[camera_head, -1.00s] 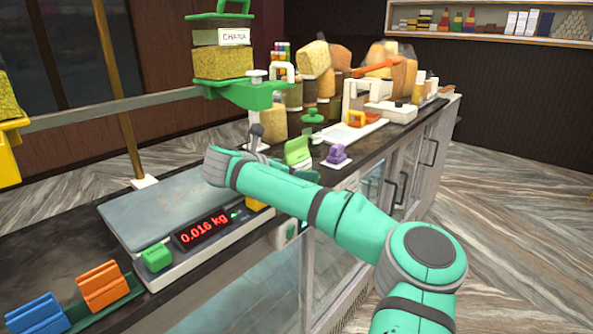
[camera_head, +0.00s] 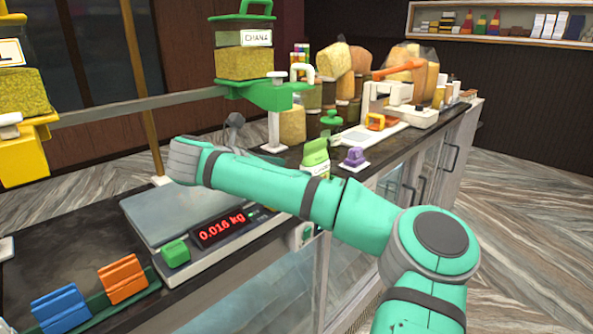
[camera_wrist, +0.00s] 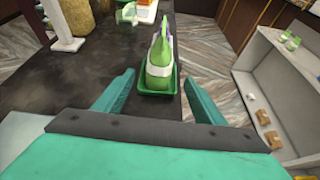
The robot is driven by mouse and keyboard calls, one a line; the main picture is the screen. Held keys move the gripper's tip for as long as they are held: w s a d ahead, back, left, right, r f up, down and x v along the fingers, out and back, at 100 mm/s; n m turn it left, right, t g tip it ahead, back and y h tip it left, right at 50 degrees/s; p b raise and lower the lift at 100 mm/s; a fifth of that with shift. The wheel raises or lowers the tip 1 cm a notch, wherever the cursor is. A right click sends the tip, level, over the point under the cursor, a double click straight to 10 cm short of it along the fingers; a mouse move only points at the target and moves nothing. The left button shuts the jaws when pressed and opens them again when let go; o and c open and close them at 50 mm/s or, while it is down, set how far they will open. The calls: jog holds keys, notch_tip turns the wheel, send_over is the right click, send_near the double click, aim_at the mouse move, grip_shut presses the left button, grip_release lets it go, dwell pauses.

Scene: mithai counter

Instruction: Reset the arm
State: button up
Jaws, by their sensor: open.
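My arm (camera_head: 270,190) is teal with dark bands and reaches left across the counter in the head view. Its far end is beside the weighing scale (camera_head: 165,222), whose red display reads 0.016 kg. My gripper (camera_wrist: 159,80) shows in the wrist view with its two teal fingers spread apart and nothing held between them. Beyond the fingers a green pouch (camera_wrist: 159,68) with a pale band stands in a green tray (camera_wrist: 146,91) at the counter's edge. I cannot make out the gripper's fingers in the head view.
The green CHANA dispenser (camera_head: 243,62) stands behind the arm, and a yellow dispenser (camera_head: 22,150) is at the far left. Orange (camera_head: 123,278) and blue (camera_head: 61,310) blocks sit at the front left. A purple item (camera_head: 354,158) stands right of the arm. Floor is clear at right.

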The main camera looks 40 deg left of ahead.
jog(key=shift+s+r, duration=0.1)
jog(key=shift+s, duration=0.25)
dwell(0.4)
